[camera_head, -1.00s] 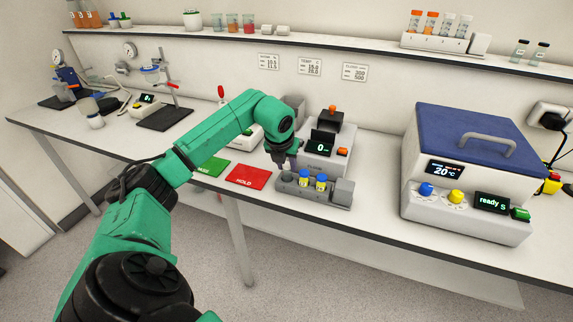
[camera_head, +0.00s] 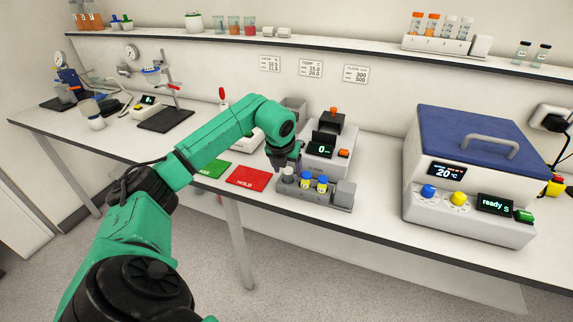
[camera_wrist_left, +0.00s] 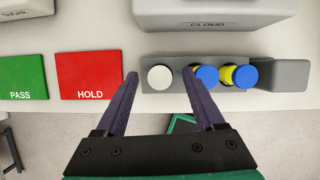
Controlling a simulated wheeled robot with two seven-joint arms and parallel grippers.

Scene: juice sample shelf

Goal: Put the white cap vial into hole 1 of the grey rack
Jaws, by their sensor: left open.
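The white cap vial (camera_head: 288,174) stands upright in the leftmost place of the grey rack (camera_head: 315,198). Its round white cap (camera_wrist_left: 160,78) shows from above in the left wrist view. Two vials with blue caps and yellow bodies (camera_head: 306,180) (camera_head: 322,184) stand to its right in the same rack. My left gripper (camera_wrist_left: 160,74) is open, with its fingertips apart on either side of the white cap in the wrist view. In the head view the gripper (camera_head: 284,164) is just above and behind the vial, apart from it as far as I can tell. My right gripper is out of view.
The red HOLD mat (camera_head: 247,178) and green PASS mat (camera_head: 213,168) lie left of the rack. A grey device with a "0" display (camera_head: 328,160) stands close behind it. The blue-lidded machine (camera_head: 470,165) is farther right. The bench's front edge is close to the rack.

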